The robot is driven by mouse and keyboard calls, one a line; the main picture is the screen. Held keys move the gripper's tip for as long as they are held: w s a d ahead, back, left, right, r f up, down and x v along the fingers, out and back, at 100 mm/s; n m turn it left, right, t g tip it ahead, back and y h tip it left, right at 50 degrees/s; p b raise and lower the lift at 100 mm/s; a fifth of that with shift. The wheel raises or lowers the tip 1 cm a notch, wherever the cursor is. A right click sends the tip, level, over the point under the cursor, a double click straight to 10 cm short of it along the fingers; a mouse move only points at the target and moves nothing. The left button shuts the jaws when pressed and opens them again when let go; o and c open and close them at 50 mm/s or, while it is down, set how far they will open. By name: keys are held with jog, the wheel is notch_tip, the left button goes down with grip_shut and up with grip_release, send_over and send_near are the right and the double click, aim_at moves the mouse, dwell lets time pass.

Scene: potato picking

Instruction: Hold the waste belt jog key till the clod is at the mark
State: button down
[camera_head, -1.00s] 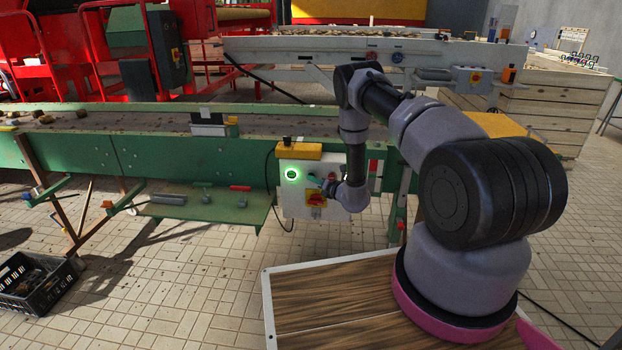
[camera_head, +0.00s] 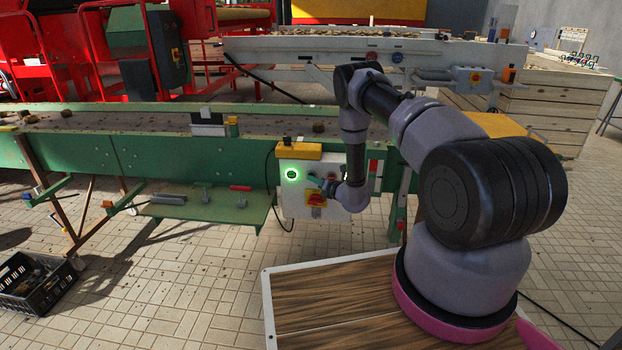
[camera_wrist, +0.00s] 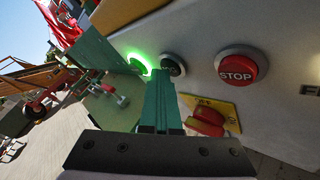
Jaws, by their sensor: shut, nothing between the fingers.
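My gripper (camera_head: 314,180) is shut and empty, its teal fingers at the face of the grey control box (camera_head: 295,205). In the wrist view my fingertips (camera_wrist: 164,74) are at a round black key (camera_wrist: 174,65), apparently touching it; the contact is partly hidden by the fingers. A green-lit button (camera_wrist: 138,64) glows just left of the key. On the belt (camera_head: 150,122), a brown lump (camera_head: 318,128), possibly the clod, lies right of a black-and-white plate (camera_head: 207,124) at the belt edge, possibly the mark. Another lump (camera_head: 66,113) lies far left.
A red STOP button (camera_wrist: 236,67) is right of the key, and a red-and-yellow rotary switch (camera_wrist: 208,118) is below it. A yellow cover (camera_head: 299,151) tops the box. A green shelf (camera_head: 215,208) is left of it. A black crate (camera_head: 35,285) stands on the floor.

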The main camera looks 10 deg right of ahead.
jog(key=shift+s, duration=0.1)
jog(key=shift+s+a, duration=0.25)
jog(key=shift+s, duration=0.55)
jog(key=s, duration=0.1)
jog(key=s+a, duration=0.1)
jog(key=s, duration=0.2)
jog(key=shift+s+a, duration=0.3)
dwell(0.6)
